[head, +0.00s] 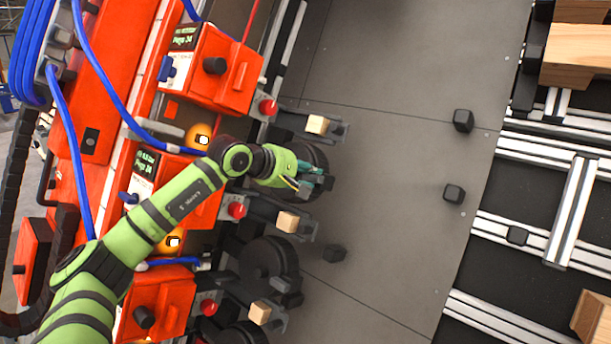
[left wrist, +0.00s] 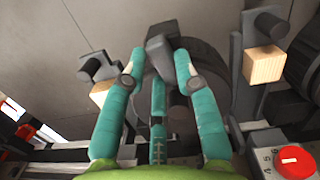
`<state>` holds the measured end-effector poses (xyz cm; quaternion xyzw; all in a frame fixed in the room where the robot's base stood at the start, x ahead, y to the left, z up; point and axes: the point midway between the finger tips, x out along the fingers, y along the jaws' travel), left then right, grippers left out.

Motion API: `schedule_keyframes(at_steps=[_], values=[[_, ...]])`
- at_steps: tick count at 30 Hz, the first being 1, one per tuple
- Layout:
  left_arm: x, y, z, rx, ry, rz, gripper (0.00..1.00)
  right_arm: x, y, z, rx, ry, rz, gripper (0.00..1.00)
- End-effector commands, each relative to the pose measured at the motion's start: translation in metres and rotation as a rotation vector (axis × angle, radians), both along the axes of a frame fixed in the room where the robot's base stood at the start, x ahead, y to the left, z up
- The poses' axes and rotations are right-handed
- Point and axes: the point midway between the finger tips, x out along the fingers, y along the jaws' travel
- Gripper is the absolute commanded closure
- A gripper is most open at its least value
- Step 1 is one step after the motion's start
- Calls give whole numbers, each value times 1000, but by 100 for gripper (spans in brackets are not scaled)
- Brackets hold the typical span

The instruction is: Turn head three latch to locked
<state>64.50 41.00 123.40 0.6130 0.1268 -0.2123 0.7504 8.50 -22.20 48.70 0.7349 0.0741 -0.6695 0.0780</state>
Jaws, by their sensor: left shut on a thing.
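My left gripper (head: 312,176) reaches over a dark round disc (head: 318,160) beside the orange machine. In the left wrist view its teal fingers (left wrist: 159,72) are closed around a dark grey latch handle (left wrist: 160,40) that stands on the disc (left wrist: 205,62). In the head view the gripper covers most of this handle. A similar disc with a handle (head: 268,262) sits lower down, and another lies at the bottom edge. I cannot read a head number or a locked mark. My right gripper is in neither view.
Wooden blocks (head: 317,124) (head: 288,222) on brackets flank the gripped latch, close to the fingers. Red knobs (head: 237,210) and blue hoses (head: 72,150) line the orange machine. Loose dark blocks (head: 463,120) lie on the grey floor, which is otherwise open, before the rails (head: 575,208).

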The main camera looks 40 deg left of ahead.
Motion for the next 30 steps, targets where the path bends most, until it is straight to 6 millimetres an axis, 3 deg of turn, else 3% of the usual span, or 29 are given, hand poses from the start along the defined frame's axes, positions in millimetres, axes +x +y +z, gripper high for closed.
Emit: schedule_keyframes(at_steps=[12, 29, 30], values=[[0, -2, 1, 163, -15, -89, 100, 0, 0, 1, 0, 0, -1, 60], [0, -2, 0, 190, -16, -102, 100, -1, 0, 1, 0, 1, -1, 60], [0, -2, 0, 191, -16, -103, 54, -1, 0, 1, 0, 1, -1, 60]])
